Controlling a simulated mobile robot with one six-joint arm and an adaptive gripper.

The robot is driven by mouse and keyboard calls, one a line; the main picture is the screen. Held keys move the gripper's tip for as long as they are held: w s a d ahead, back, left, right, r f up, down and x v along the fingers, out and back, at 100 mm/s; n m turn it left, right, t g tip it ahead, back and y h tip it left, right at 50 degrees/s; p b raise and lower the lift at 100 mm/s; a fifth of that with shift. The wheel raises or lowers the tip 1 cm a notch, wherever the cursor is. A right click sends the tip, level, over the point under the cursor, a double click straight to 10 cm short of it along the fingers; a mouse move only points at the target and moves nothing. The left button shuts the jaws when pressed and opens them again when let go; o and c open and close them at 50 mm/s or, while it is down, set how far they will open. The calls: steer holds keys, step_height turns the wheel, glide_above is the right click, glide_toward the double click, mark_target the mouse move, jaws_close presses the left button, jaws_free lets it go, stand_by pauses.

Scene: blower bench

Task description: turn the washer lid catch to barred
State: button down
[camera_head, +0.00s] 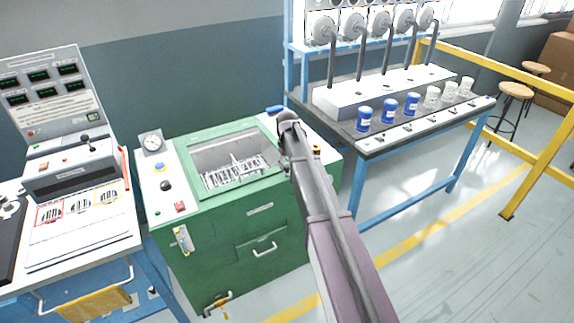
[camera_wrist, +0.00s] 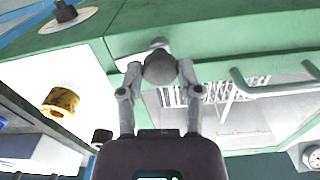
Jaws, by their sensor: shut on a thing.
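The green washer (camera_head: 240,233) stands in the middle of the head view, with a pale rack (camera_head: 236,171) showing in its top window. My gripper (camera_head: 289,138) is at the right side of that window; my arm hides much of the spot. In the wrist view my gripper (camera_wrist: 160,70) is shut on a dark grey rounded knob (camera_wrist: 160,66) beside the green frame, one finger on each side. The knob seems to be the lid catch. Its pointing direction and any markings cannot be made out. The rack also shows in the wrist view (camera_wrist: 229,99).
A brass-coloured knob (camera_wrist: 60,102) sits on the white panel near my gripper. A gauge (camera_head: 152,142) and several buttons are on the washer's left panel. A bench (camera_head: 430,124) with blue and white cups is at right, and a yellow rail (camera_head: 545,158) is beyond.

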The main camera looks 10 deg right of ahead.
steer(key=n, duration=0.7)
steer(key=shift+n, duration=0.4)
steer(key=n, duration=0.4)
steer(key=shift+n, duration=2.2)
steer(key=shift+c, duration=1.4)
jaws_free()
steer(key=shift+m, duration=0.3)
